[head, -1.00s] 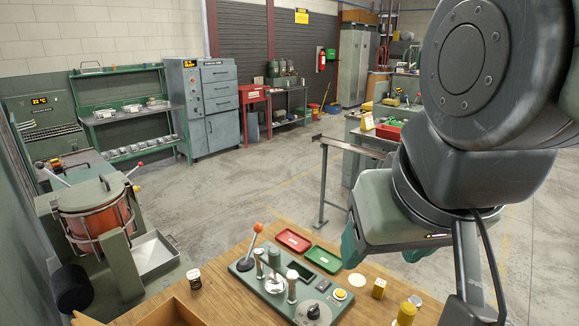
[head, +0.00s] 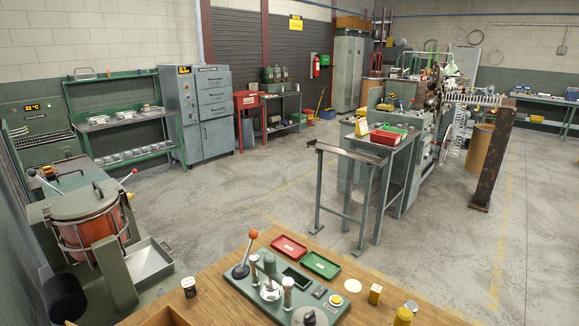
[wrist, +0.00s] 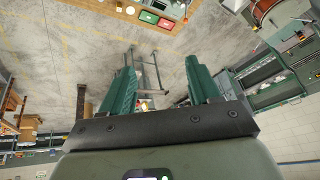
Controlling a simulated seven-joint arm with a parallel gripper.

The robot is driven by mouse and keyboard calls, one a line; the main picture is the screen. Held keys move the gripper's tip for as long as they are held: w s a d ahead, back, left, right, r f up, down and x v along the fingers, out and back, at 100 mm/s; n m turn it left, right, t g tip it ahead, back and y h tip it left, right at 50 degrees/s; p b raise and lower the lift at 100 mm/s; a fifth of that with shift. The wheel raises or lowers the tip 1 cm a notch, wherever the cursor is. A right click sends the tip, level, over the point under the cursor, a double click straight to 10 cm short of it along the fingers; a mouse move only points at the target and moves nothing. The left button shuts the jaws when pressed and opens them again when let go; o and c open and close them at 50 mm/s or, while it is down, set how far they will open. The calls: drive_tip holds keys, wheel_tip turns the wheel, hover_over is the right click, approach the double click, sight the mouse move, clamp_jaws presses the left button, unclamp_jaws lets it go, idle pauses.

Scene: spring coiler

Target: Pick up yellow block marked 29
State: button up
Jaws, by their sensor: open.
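A small yellow block (head: 375,294) stands on the wooden table in the head view, right of the green panel with the lever. Any number on it is too small to read. My gripper (wrist: 160,64) shows only in the wrist view. Its two green fingers are wide apart, with nothing held between them. It is well away from the table, which lies at the top edge of that view.
A red tray (head: 289,247) and a green tray (head: 321,264) lie behind the control panel (head: 285,290). A metal stand (head: 350,160) is beyond the table.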

drive_tip(key=w+d+m+y, duration=0.25)
drive_tip(key=w+m, duration=0.35)
drive_tip(key=w, duration=0.3)
drive_tip(key=w+d+m+y, duration=0.2)
drive_tip(key=w+d+m, duration=0.1)
drive_tip(key=w+m, duration=0.4)
drive_tip(key=w+d+m+t+y, duration=0.1)
drive_tip(key=w+d+m+y, duration=0.25)
drive_tip(key=d+m, duration=0.45)
drive_tip(key=w+d+m+t+y, duration=0.2)
drive_tip(key=w+d+m, duration=0.15)
drive_tip(key=d, duration=0.85)
approach(367, 297)
drive_tip(key=r, duration=0.3)
drive_tip(key=shift+s+d+r+n, duration=0.15)
drive_tip(key=shift+s+d+n, duration=0.1)
drive_tip(key=shift+d, duration=0.15)
drive_tip(key=shift+w+a+f, duration=0.1)
drive_tip(key=shift+f, duration=0.15)
drive_tip(key=x, duration=0.4)
drive_tip(key=shift+w+a+f, duration=0.1)
drive_tip(key=shift+w+a, duration=0.05)
drive_tip(key=shift+a, duration=0.15)
drive_tip(key=x, duration=0.5)
drive_tip(key=shift+w+a, duration=0.25)
drive_tip(key=shift+a, duration=0.05)
drive_tip(key=c, duration=1)
